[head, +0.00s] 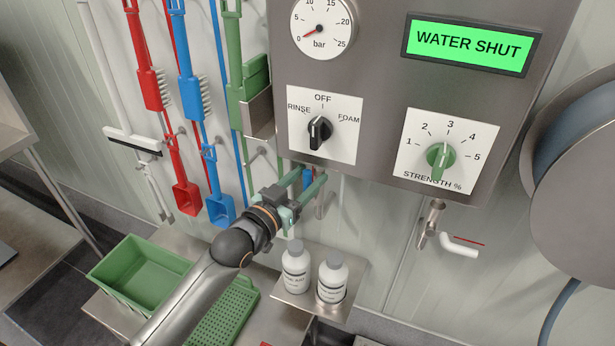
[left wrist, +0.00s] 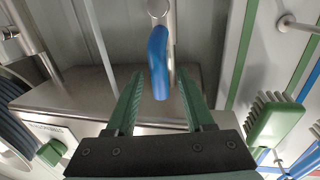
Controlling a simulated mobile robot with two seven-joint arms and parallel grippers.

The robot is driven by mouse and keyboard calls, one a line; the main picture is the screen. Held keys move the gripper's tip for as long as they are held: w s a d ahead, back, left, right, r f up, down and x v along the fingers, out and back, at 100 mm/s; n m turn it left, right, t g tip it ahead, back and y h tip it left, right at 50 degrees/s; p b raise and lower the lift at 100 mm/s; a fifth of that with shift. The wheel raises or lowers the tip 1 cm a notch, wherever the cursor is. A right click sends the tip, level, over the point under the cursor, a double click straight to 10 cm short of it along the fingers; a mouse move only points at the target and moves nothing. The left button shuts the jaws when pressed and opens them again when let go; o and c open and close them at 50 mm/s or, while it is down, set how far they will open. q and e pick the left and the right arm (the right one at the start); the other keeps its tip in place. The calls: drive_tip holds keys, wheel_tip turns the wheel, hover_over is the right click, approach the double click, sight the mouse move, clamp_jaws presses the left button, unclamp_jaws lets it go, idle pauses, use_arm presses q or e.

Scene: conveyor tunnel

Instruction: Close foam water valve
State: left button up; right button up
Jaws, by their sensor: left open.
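A blue valve lever (head: 307,179) hangs on a pipe under the steel control box. In the left wrist view the blue lever (left wrist: 158,62) lies between the two green fingers, with a gap visible on each side. My left gripper (head: 303,184) is open around it, and its fingers partly hide the lever and pipe in the head view. The green display (head: 472,45) reads "WATER SHUT". The gauge (head: 322,25) needle is near 0 bar. My right gripper is not in view.
The box carries a black mode knob (head: 320,132) and a green strength knob (head: 440,158). Two white bottles stand on a shelf (head: 290,302) below. A white-handled tap (head: 460,244) is to the right. Red, blue and green tools hang left, above a green crate (head: 135,280).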

use_arm(q)
drive_tip(key=shift+w, duration=0.1)
clamp_jaws()
idle(0.4)
idle(1.1)
